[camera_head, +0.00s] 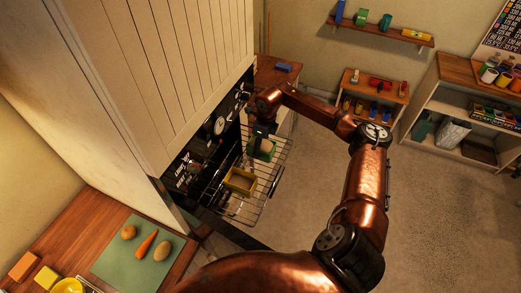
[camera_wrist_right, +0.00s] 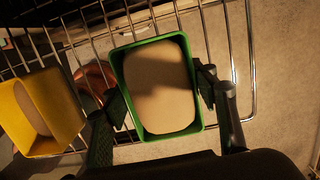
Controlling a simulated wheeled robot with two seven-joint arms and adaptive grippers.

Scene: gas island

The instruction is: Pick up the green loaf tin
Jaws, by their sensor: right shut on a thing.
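The green loaf tin (camera_head: 263,152) is at the far part of the wire oven rack (camera_head: 250,207) in the head view, partly hidden by my right gripper (camera_head: 261,135). In the right wrist view the green loaf tin (camera_wrist_right: 118,66) has a pale filling, and the fingers of my right gripper (camera_wrist_right: 160,98) press on its two opposite sides. The right gripper is shut on it. I cannot tell whether the tin touches the rack or hangs just above it. My left gripper is out of view.
A yellow loaf tin (camera_head: 240,181) stands on the rack, nearer than the green one; it also shows in the right wrist view (camera_wrist_right: 42,113). A green mat (camera_head: 118,252) with vegetables lies on the counter at the lower left. Open floor lies right of my arm, before shelves (camera_head: 461,100).

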